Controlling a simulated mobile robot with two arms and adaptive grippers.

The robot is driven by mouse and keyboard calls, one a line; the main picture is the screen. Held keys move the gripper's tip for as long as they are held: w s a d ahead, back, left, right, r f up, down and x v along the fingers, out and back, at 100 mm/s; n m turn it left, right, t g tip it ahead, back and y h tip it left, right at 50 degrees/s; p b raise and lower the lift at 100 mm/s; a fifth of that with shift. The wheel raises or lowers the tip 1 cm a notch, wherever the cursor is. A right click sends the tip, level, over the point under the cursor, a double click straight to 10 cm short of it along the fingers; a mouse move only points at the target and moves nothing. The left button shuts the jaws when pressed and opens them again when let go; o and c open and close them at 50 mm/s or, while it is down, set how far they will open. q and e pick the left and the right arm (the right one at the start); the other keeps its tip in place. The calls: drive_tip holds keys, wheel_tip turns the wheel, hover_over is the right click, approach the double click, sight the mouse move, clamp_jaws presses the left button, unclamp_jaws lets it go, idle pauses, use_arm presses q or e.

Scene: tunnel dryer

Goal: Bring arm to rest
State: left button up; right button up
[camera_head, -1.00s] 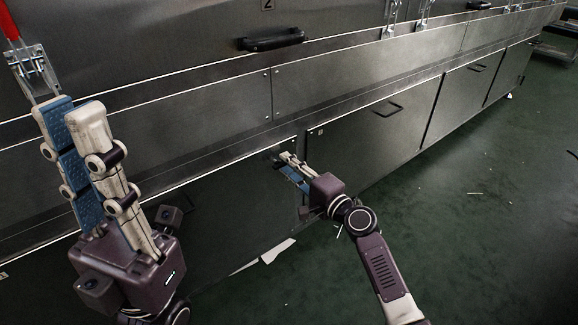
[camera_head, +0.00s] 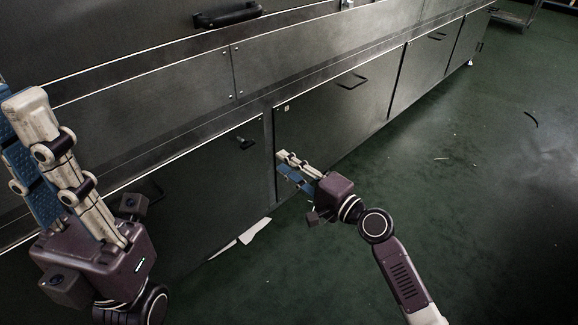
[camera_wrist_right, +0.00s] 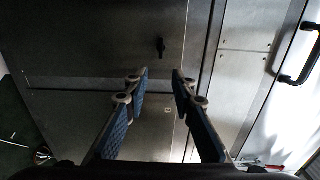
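My right gripper (camera_head: 285,164) is in front of the lower cabinet panels in the head view, its fingers pointing at the machine. In the right wrist view the right gripper (camera_wrist_right: 160,76) has its two fingertips apart with nothing between them, so it is open. My left gripper (camera_head: 22,100) stands at the left edge of the head view with its fingers pointing up. Its fingertips are partly cut off by the frame edge and overlap, so its opening is unclear. I see no object in it.
The dark metal dryer wall (camera_head: 150,88) runs close along both arms. A bar handle (camera_head: 228,14) and door handles such as this one (camera_head: 352,82) stick out. A small black latch (camera_head: 246,142) shows too. White scraps (camera_head: 256,231) lie on the green floor, which is open at right.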

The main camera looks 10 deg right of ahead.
drive_tip(key=shift+s+d, duration=0.2)
drive_tip(key=shift+s, duration=0.1)
